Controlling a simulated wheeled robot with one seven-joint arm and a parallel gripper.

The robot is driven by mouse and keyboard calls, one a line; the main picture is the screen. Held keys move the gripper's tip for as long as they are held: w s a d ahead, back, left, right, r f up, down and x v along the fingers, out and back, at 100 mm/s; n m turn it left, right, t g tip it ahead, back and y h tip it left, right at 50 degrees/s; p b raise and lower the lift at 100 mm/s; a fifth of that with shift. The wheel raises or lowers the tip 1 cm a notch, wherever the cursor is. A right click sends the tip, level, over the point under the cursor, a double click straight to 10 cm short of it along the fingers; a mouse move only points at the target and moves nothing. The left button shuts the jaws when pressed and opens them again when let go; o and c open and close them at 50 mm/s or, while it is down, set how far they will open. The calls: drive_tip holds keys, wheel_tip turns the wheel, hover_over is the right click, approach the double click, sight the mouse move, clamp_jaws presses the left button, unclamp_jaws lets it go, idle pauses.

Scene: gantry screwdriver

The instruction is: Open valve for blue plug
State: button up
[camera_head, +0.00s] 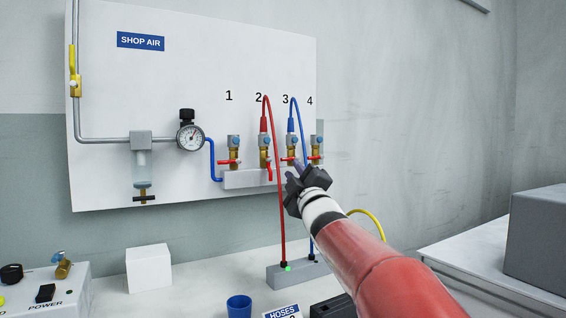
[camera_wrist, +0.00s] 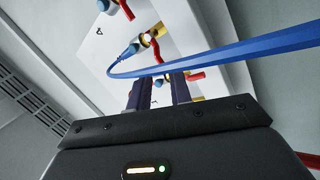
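The blue plug (camera_head: 290,124) sits on the valve under number 3 on the wall board, with a blue hose looping from it. That valve's red handle (camera_head: 288,159) lies roughly level, partly hidden by my gripper (camera_head: 298,178). My gripper is just below and in front of it. In the wrist view the blue plug (camera_wrist: 129,49) joins a brass valve (camera_wrist: 147,39) ahead of my gripper (camera_wrist: 161,80). The fingers are apart with nothing seen between them. The blue hose (camera_wrist: 230,52) crosses close before the fingertips; I cannot tell whether they touch.
A red plug (camera_head: 263,124) is on valve 2, whose red handle (camera_head: 269,173) points down. Valves 1 (camera_head: 234,150) and 4 (camera_head: 316,150) have no hose. The red hose (camera_head: 280,215) runs down beside my gripper to a grey block (camera_head: 284,278).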

sight(288, 160)
drive_tip(key=p+x, duration=0.2)
drive_tip(key=x, duration=0.5)
drive_tip(key=shift+d+p, duration=0.15)
drive_tip(key=shift+p, duration=0.2)
drive_tip(key=shift+c, duration=0.3)
